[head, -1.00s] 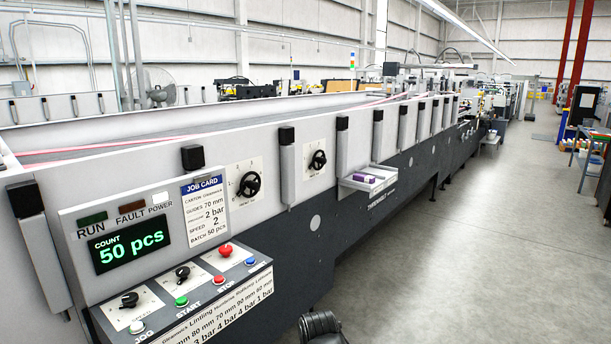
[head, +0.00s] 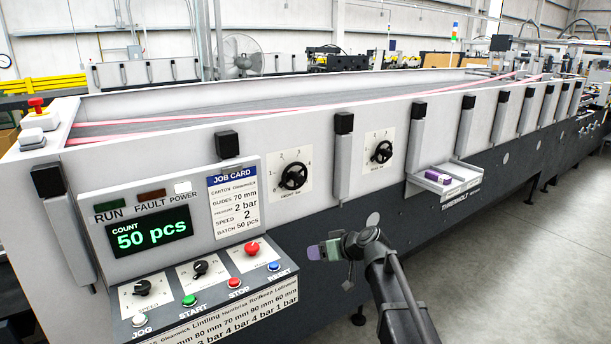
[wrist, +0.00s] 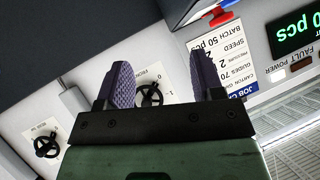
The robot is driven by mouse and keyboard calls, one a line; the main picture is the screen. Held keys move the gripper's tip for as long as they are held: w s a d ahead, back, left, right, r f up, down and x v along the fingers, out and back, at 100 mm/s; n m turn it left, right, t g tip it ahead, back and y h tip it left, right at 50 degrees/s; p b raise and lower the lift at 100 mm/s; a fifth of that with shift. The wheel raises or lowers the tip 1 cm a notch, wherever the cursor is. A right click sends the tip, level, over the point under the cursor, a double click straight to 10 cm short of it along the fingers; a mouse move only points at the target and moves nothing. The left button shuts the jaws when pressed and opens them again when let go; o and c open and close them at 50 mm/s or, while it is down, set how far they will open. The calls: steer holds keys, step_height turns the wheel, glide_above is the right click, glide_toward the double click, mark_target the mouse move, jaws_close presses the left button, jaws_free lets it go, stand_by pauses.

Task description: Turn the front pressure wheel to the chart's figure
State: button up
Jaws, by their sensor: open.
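The nearer black handwheel (head: 293,176) sits on a white dial plate with figures around it; its setting is too small to tell. It also shows in the wrist view (wrist: 150,95), upside down, in the gap between my fingers. A similar wheel (head: 382,152) is further right. The job card (head: 234,204) reads pressure 2 bar. The chart strip (head: 233,312) has columns of carton names, mm and bar figures, with 3, 4, 4 and 1 bar legible; its left end is unclear. My gripper (head: 314,252) is open and empty, apart from the wheel, with purple finger pads (wrist: 160,68).
A small tray (head: 455,183) with a purple box sticks out at right. Upright black-capped brackets (head: 343,150) flank the wheels. The floor at right is clear.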

mark_target(301, 180)
steer(key=w+a+r+n+t+y, duration=0.1)
steer(key=w+r+t, duration=0.35)
steer(key=w, duration=0.35)
steer(key=w+a+r+n+t, duration=0.1)
steer(key=w+r+t, duration=0.3)
steer(key=w+r, duration=0.3)
steer(key=shift+g, duration=0.25)
steer(key=x, duration=0.8)
steer(key=f+x, duration=0.1)
steer(key=x, duration=0.3)
steer(key=shift+w+d+p, duration=0.2)
steer(key=shift+d+p, duration=0.05)
steer(key=shift+p, duration=0.1)
steer(key=c, duration=0.9)
